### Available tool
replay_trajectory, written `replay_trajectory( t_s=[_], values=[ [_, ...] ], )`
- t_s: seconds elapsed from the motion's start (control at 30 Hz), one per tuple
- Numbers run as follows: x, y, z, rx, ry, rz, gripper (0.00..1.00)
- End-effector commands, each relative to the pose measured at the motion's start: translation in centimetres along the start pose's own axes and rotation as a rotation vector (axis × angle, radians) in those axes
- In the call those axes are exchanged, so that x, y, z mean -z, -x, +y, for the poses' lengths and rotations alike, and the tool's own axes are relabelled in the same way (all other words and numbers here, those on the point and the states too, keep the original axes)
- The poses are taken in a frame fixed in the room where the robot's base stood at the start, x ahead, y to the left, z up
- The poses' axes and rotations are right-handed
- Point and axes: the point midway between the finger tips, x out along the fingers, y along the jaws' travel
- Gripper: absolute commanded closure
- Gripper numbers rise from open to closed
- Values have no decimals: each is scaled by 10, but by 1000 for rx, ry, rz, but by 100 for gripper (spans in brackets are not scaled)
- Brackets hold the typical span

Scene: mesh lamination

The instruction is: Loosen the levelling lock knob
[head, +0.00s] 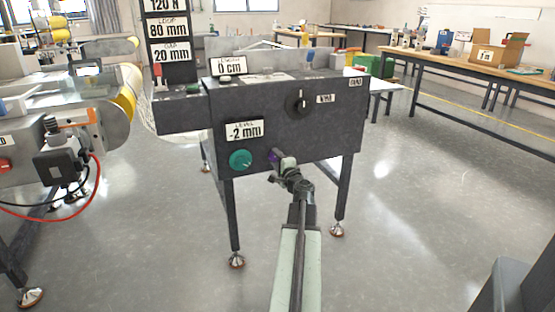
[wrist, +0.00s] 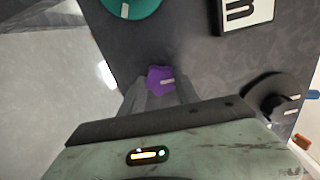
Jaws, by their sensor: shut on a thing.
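A small purple knob (head: 273,156) sits low on the dark front panel of the machine (head: 330,135). It also shows in the wrist view (wrist: 161,79), with a pale mark on its face. My gripper (head: 278,162) reaches the panel from below and is shut on the purple knob, with one finger on each side of it. A larger teal knob (head: 240,159) is just left of the purple one, also at the top of the wrist view (wrist: 130,6). The level sign (head: 245,131) above reads -2 mm. No lettering naming the purple knob is legible.
A black rotary knob (head: 297,102) is higher on the panel. Signs at top left include 0 cm (head: 229,66) and 20 mm. A machine with yellow rolls and a red cable (head: 95,185) stands left. A workbench (head: 465,75) is at right. The floor between is open.

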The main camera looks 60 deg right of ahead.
Motion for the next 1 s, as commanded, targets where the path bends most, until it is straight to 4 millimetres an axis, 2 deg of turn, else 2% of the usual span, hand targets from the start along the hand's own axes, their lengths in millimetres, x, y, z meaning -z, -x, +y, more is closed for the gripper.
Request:
replay_trajectory(
  t_s=[0.27,0.7,0.73,0.77,0.8,1.0],
  values=[
    [2,2,1,-1,63,3,100],
    [1,1,1,-1,71,2,100],
    [1,1,1,-1,71,2,53],
    [1,1,1,-1,70,2,45],
    [1,1,1,-1,70,2,40],
    [1,1,0,-1,68,1,40]
  ],
)
